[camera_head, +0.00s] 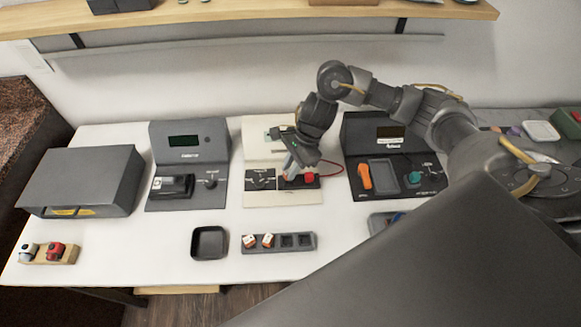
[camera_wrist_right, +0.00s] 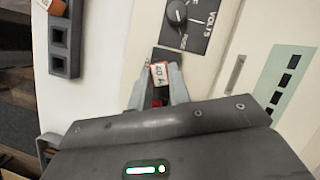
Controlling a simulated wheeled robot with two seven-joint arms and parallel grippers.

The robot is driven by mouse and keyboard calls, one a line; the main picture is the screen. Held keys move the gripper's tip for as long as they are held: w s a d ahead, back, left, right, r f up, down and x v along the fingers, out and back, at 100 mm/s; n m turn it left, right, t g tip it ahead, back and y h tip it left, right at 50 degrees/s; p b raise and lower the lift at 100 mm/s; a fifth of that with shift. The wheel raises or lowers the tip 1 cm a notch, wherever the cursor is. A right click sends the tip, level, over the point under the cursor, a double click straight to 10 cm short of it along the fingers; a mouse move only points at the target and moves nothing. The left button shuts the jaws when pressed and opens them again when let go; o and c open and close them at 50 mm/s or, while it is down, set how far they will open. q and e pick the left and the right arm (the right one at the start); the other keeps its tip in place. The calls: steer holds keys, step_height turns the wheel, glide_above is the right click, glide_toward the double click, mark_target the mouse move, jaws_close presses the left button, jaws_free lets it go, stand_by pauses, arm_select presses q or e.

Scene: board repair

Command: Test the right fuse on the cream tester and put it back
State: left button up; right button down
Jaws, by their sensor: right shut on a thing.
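The cream tester (camera_head: 270,198) stands mid-table with a dial (camera_head: 261,179) on its black panel; the dial also shows in the right wrist view (camera_wrist_right: 177,12). My right gripper (camera_head: 290,172) is low over the panel, right of the dial. It is shut on a small white fuse with an orange edge and a printed label (camera_wrist_right: 159,72), held between its fingertips. Whether the fuse sits in the tester's socket I cannot tell. A red part (camera_head: 310,177) shows beside the gripper. The fuse rack (camera_head: 278,249) holds two orange-and-white fuses in its left slots; its two right slots are empty. My left gripper is out of view.
A dark meter (camera_head: 188,146) stands left of the tester, and another dark station (camera_head: 384,144) with an orange tool stands right. A black tray (camera_head: 209,243) lies left of the rack. Bare white table lies between.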

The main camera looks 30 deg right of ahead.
steer(key=shift+b, duration=0.3)
stand_by(0.6)
steer(key=shift+f+b, duration=0.55)
steer(key=shift+b, duration=0.45)
stand_by(1.2)
steer(key=shift+f+b, duration=0.5)
steer(key=shift+b, duration=0.1)
stand_by(0.5)
steer(key=c, duration=0.9)
jaws_free()
steer(key=shift+c, duration=0.2)
steer(key=shift+r, duration=0.3)
steer(key=shift+r+p, duration=0.9)
steer(key=shift+r, duration=0.35)
steer(key=shift+r, duration=0.1)
